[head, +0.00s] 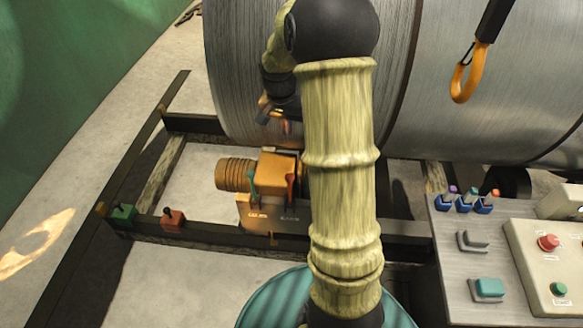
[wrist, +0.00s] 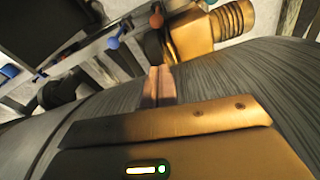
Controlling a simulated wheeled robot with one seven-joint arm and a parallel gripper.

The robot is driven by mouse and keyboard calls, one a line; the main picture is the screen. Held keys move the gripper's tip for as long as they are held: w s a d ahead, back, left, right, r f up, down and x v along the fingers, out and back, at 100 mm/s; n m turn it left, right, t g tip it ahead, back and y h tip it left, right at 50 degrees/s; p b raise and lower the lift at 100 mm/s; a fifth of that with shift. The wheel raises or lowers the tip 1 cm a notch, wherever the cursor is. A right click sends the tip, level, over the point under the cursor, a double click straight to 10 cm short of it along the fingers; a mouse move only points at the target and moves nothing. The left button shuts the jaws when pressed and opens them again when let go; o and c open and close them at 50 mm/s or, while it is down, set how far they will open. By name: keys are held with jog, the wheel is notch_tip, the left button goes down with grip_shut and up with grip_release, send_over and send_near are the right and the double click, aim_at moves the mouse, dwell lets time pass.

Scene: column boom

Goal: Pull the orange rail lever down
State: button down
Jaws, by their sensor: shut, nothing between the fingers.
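An orange-red lever box (head: 172,219) with a short dark stick sits on the dark rail at the left in the head view. I take it for the rail lever; its stick looks roughly upright. A green lever box (head: 123,214) sits left of it on the rail. My gripper (head: 284,126) is above and behind the orange machine, near the big drum, right of the lever box and apart from it. In the wrist view my gripper (wrist: 161,72) shows its fingertips together with nothing between them.
The orange machine (head: 277,169) carries a teal lever (head: 252,183) and a red lever (head: 290,187). A large metal drum (head: 245,75) lies behind. A console (head: 460,267) with switches stands at the right, and an orange hook (head: 464,82) hangs above. Floor left of the rail is clear.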

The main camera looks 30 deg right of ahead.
notch_tip(320, 180, down, 20)
jog(key=w+d+p, duration=0.1)
jog(key=d, duration=0.1)
jog(key=shift+w+d+r+p, duration=0.15)
jog(key=shift+w+d+p, duration=0.1)
jog(key=shift+p, duration=0.05)
dwell(0.4)
